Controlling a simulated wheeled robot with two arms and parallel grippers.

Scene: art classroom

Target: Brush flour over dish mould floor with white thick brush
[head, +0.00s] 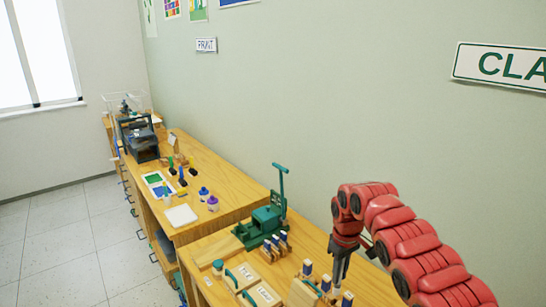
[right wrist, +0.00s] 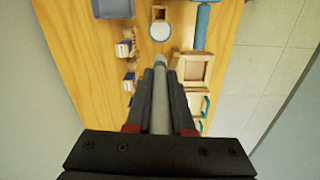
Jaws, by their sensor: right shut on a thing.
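My right gripper (head: 338,280) hangs over the near wooden table in the head view, at the end of the red arm. In the right wrist view its dark fingers (right wrist: 160,100) are shut on a pale, upright cylindrical handle (right wrist: 161,112), which looks like the brush. Its bristles are hidden. Beyond the fingertips stands a round white-topped thing (right wrist: 160,32), possibly the flour or the mould; I cannot tell which. A square wooden frame or box (right wrist: 208,72) lies to the right of the fingers, apart from them. My left gripper is out of view.
The near table (head: 210,246) holds a green press (head: 262,226), labelled wooden boxes (head: 240,277) and several blue-and-white stamps (head: 307,268). A grey tray (right wrist: 113,9) and a blue roller (right wrist: 202,24) lie farther off. The farther table (head: 215,172) carries prints and bottles. A wall runs behind both.

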